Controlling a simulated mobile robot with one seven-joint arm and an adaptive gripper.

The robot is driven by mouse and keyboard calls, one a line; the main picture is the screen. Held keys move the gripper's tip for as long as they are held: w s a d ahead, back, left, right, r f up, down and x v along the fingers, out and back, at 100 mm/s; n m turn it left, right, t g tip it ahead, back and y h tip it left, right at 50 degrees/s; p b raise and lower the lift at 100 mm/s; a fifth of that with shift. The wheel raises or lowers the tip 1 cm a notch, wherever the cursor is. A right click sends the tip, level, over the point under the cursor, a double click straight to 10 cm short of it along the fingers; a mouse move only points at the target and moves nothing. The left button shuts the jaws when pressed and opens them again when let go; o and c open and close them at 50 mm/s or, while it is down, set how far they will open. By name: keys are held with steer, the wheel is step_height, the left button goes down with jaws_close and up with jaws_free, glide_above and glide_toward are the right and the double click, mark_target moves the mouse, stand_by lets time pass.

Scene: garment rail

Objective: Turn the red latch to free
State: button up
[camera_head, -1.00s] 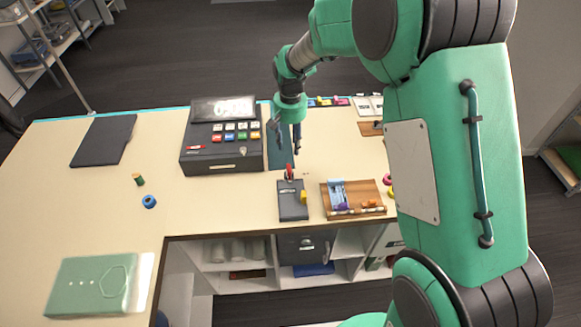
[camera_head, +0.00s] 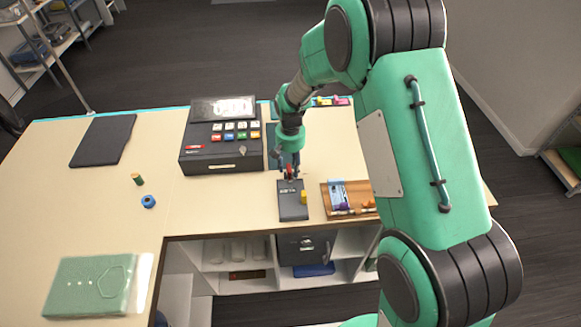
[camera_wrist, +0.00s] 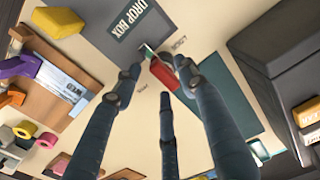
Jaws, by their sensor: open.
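The red latch (camera_head: 290,171) stands at the back edge of the dark drop box (camera_head: 293,210) on the counter. In the wrist view the red latch (camera_wrist: 163,73) is next to the box labelled DROP BOX (camera_wrist: 122,32), with small printed words on either side of it. My gripper (camera_head: 292,170) points down over the latch, and its fingers partly cover it in the head view. In the wrist view my gripper (camera_wrist: 160,80) is open, its dark fingers spread around the latch. I cannot tell whether any finger touches it.
A cash register (camera_head: 222,150) stands left of my gripper. A wooden tray (camera_head: 365,205) with small items lies right of the drop box, partly behind my arm. A yellow block (camera_head: 304,197) sits at the box's right side.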

steer(key=shift+f, duration=0.2)
jaws_close()
